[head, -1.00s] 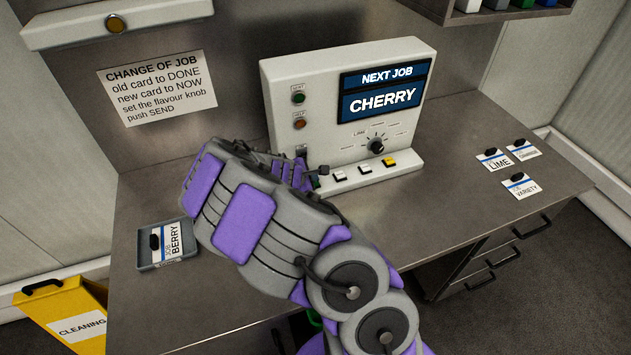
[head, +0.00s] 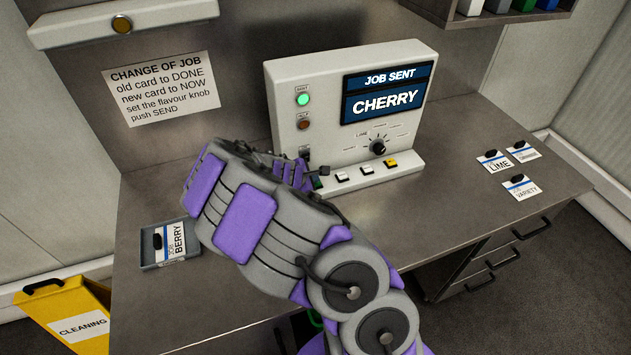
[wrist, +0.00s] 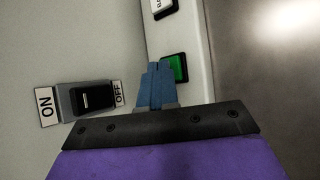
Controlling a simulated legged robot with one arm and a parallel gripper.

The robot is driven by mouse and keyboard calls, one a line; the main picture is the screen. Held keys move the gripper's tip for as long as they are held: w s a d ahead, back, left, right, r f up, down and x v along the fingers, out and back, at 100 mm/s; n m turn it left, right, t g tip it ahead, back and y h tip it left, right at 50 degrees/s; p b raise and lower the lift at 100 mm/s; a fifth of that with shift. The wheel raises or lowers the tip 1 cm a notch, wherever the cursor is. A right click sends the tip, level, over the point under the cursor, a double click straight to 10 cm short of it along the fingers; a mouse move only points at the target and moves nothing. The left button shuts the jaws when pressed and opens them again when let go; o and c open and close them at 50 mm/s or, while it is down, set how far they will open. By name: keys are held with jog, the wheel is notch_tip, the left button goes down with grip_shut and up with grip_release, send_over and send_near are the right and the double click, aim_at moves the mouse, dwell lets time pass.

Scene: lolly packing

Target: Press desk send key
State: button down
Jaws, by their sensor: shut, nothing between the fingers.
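The desk console (head: 285,132) stands against the back wall. Its screen (head: 388,92) reads "JOB SENT" and "CHERRY", and its green SENT lamp (head: 303,99) is lit. The green key (wrist: 174,68) lies on the console's lower ledge in the wrist view. My gripper (wrist: 158,68) is shut and empty, its blue fingertips at the left edge of the green key. I cannot tell whether they touch it. In the head view my arm hides the fingertips and most of that key. The flavour knob (head: 377,146) is on the console's face.
An ON/OFF rocker switch (wrist: 92,97) is left of my fingers. White keys (head: 341,177) and a yellow key (head: 391,163) sit along the ledge. A BERRY card (head: 176,240) lies in a tray at left. LIME (head: 497,163) and VARIETY (head: 524,188) cards lie at right. The desk's right front is clear.

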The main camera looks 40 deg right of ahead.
jog(key=shift+r+p, duration=0.35)
jog(key=shift+r, duration=0.25)
jog(key=shift+d, duration=0.1)
jog(key=shift+d, duration=0.15)
notch_tip(320, 180, up, 5)
jog(key=p, duration=0.4)
jog(key=shift+r, duration=0.1)
dwell(0.5)
